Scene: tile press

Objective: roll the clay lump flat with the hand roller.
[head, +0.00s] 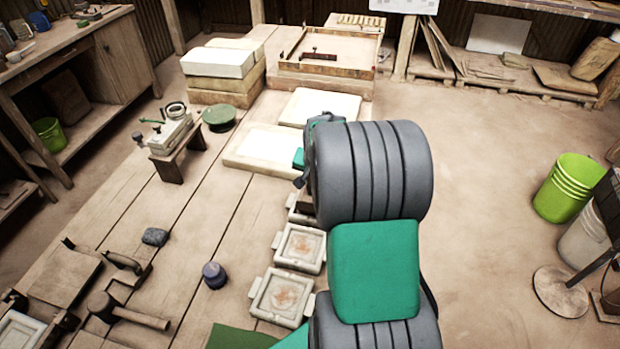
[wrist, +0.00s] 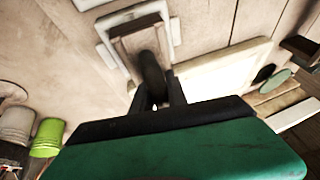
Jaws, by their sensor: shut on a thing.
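In the wrist view, my gripper (wrist: 156,84) is shut on a dark, rounded, handle-like thing (wrist: 151,68). I cannot tell for sure that this is the hand roller. Behind it in that view lies a pale square frame (wrist: 174,31) with a brown inside. In the head view, my arm covers most of my gripper and what it holds. A small dark grey lump (head: 155,237) lies on the plank table, left of the arm and apart from it. I cannot tell whether it is the clay lump.
Pale square moulds (head: 318,267) line the table's right edge beside my arm. White slabs (head: 250,160) lie farther back. A dark round-topped thing (head: 214,276) and a mallet (head: 140,318) are at the front. The middle planks are mostly clear.

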